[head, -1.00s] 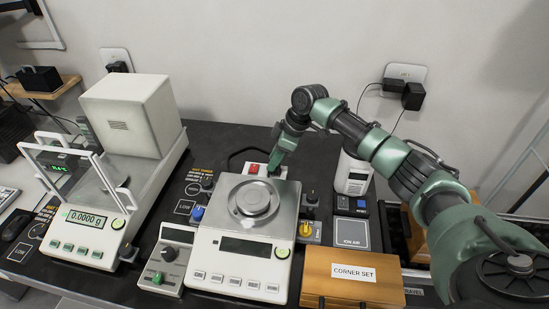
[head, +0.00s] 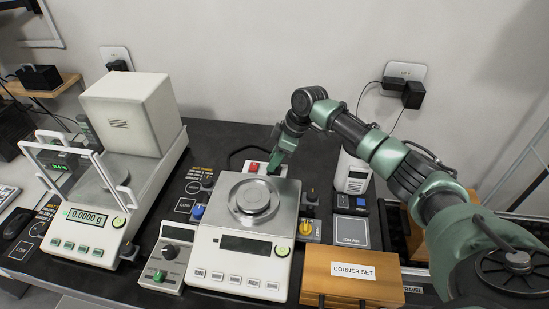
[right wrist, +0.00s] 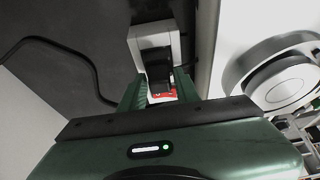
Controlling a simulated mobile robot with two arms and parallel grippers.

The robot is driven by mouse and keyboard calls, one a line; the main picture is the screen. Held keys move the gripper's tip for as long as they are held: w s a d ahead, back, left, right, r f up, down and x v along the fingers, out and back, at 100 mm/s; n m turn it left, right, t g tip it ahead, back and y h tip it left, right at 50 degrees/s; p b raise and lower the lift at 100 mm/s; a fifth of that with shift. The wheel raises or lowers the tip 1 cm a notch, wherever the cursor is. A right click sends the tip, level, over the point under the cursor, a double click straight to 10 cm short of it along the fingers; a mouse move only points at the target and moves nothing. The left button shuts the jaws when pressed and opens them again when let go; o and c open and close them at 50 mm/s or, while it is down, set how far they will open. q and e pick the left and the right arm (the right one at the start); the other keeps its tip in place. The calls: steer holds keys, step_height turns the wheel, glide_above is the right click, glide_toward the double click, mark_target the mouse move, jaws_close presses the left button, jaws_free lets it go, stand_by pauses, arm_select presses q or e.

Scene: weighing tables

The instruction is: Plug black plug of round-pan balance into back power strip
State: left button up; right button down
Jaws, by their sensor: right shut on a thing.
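The round-pan balance (head: 243,245) stands in the middle of the table, its round pan (head: 254,195) empty. Right behind it lies the white back power strip (head: 248,164) with a red switch; the strip also shows in the right wrist view (right wrist: 152,31). My right gripper (head: 272,170) is down at the strip, behind the pan. In the right wrist view its fingers (right wrist: 157,88) are shut on the black plug (right wrist: 157,70), which is over the strip. I cannot tell whether the plug is seated in a socket. My left gripper is not in view.
A draft-shield balance (head: 95,222) and a big white box (head: 130,115) stand to the left. A wooden CORNER SET box (head: 352,277) is at front right. A white device (head: 354,175) stands behind my right forearm. A black cable (right wrist: 60,43) curves beside the strip.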

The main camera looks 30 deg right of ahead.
steer(key=shift+f, duration=0.45)
steer(key=c, duration=0.9)
jaws_free()
steer(key=shift+c, duration=0.2)
steer(key=b+v, duration=0.1)
steer(key=v, duration=0.6)
steer(key=shift+r, duration=0.35)
